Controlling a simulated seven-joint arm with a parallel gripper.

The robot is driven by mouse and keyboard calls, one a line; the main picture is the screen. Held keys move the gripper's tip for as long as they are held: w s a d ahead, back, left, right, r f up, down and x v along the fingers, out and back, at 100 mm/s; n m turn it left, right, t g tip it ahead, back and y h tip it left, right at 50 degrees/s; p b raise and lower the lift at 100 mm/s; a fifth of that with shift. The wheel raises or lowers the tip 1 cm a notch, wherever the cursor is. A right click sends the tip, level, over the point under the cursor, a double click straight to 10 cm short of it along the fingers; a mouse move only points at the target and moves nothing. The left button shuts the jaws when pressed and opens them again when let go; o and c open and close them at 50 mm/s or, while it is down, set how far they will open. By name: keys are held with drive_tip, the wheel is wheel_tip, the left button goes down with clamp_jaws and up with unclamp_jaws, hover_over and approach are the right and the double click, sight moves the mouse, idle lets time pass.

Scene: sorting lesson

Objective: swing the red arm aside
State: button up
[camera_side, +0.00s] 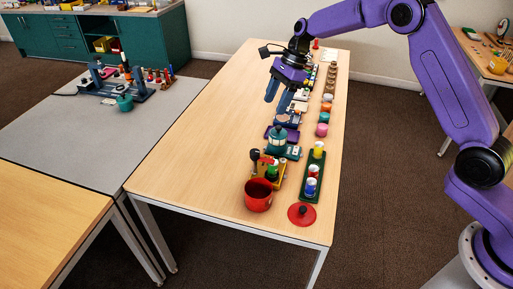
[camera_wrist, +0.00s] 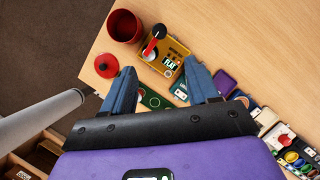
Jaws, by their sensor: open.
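The red arm (camera_wrist: 153,40) lies across the top of a yellow box (camera_wrist: 174,49) in the wrist view, with a black knob at its upper end. The box carries dark lettering that includes "FLAT". In the side view the yellow box (camera_side: 278,181) stands near the table's front end, with the black knob (camera_side: 254,155) at its left; the red arm is small there. My gripper (camera_side: 279,101) is open and empty, above and behind the box in the side view. In the wrist view its fingertips (camera_wrist: 160,68) frame the space below the box, apart from the arm.
A red pot (camera_side: 258,196) and a red lid (camera_side: 302,215) sit in front of the box. A green tray (camera_side: 307,191) with colored pieces lies to its right. Several devices line the table behind. The wooden table's left side (camera_side: 195,145) is clear.

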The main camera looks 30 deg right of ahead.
sight(255, 151)
drive_tip(key=x, duration=1.7)
drive_tip(key=shift+s, duration=0.1)
drive_tip(key=c, duration=1)
drive_tip(key=shift+n, duration=0.3)
drive_tip(key=n+g, duration=0.1)
drive_tip(key=n, duration=0.1)
drive_tip(key=n+g, duration=0.1)
drive_tip(key=n, duration=0.2)
drive_tip(key=shift+w+f+n+h, duration=0.1)
drive_tip(key=shift+w+n+h, duration=0.1)
drive_tip(key=shift+n+h, duration=0.15)
drive_tip(key=shift+w+a+n+g+h, duration=0.1)
drive_tip(key=shift+n+g+h, duration=0.3)
drive_tip(key=shift+n, duration=0.75)
drive_tip(key=shift+w+n+g+h, duration=0.1)
drive_tip(key=shift+n+g+h, duration=0.25)
drive_tip(key=shift+n, duration=1.15)
drive_tip(key=shift+s+n, duration=0.15)
drive_tip(key=shift+n, duration=0.15)
